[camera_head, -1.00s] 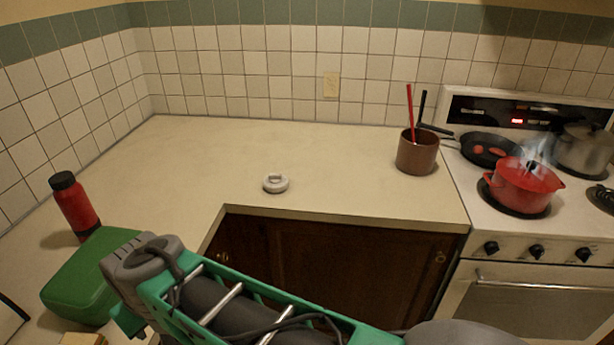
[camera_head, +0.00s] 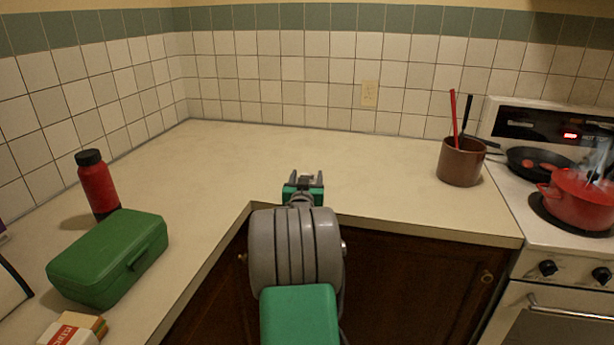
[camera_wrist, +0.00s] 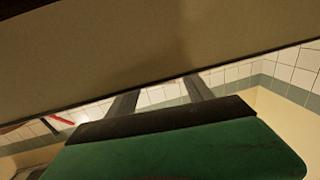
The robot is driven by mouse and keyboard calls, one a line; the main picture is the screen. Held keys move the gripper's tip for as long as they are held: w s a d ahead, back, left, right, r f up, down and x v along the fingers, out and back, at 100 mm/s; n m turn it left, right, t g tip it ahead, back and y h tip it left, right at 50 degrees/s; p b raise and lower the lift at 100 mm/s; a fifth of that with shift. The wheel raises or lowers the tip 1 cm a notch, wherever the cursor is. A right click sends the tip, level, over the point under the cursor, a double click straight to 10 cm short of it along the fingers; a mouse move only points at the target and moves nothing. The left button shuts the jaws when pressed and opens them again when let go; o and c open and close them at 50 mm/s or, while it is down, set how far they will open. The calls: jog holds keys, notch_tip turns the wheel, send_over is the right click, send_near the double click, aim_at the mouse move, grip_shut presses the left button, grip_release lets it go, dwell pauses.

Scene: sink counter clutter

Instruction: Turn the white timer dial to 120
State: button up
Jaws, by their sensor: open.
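My gripper (camera_head: 305,180) is at the front edge of the counter, in the middle of the head view, with its two fingers apart. In the wrist view the spread fingers (camera_wrist: 160,95) show against the counter and tiles, and no dial can be made out there.
A green box (camera_head: 108,258) and a red bottle (camera_head: 98,187) stand on the left counter. A brown pot with utensils (camera_head: 461,163) stands at the right, beside the stove with a red pot (camera_head: 580,202). The counter (camera_head: 240,155) behind my gripper is clear.

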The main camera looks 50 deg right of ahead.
jog(key=shift+w+d, duration=0.4)
jog(key=shift+d, duration=0.15)
jog(key=shift+c, duration=0.4)
grip_shut()
